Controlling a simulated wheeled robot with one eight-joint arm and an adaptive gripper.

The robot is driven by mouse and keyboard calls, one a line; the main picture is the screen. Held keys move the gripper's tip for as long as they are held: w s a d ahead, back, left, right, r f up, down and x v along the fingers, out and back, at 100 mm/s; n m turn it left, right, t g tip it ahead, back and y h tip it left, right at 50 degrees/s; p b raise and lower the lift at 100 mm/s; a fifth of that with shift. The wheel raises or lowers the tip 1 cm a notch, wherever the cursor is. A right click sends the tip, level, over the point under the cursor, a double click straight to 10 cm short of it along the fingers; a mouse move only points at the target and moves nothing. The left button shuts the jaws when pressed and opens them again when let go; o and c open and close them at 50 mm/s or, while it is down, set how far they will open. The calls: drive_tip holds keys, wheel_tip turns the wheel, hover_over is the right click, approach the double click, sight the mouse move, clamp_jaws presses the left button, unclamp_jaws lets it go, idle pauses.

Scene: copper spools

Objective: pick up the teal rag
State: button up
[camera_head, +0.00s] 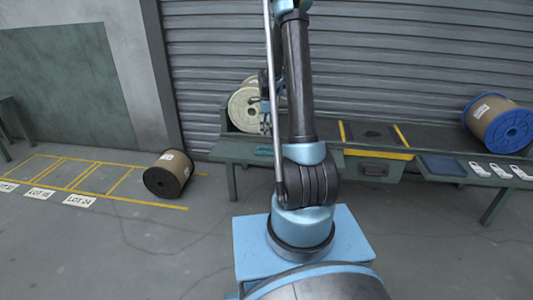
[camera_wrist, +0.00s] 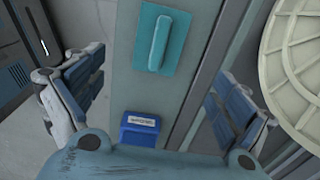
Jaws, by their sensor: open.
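The teal rag (camera_wrist: 177,62) lies flat on the grey-green bench in the wrist view, with a raised, folded strip (camera_wrist: 159,42) along its middle. In the head view a small teal patch (camera_head: 264,150) on the bench left of my arm looks like the same rag. My gripper (camera_wrist: 157,85) is open and empty, its two fingers wide apart on either side of the bench strip. The rag shows beyond the fingers, near the top of the wrist view, and nothing touches it.
A blue labelled box (camera_wrist: 140,130) sits on the bench near the rag. A cream spool (camera_head: 245,110) stands close by. A blue-ended copper spool (camera_head: 503,122), a blue mat (camera_head: 442,165) and white tags occupy the bench's right. A black-ended spool (camera_head: 167,174) lies on the floor.

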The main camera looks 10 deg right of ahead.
sight(267, 147)
drive_tip(key=shift+f, duration=5.9)
drive_tip(key=c, duration=1.1)
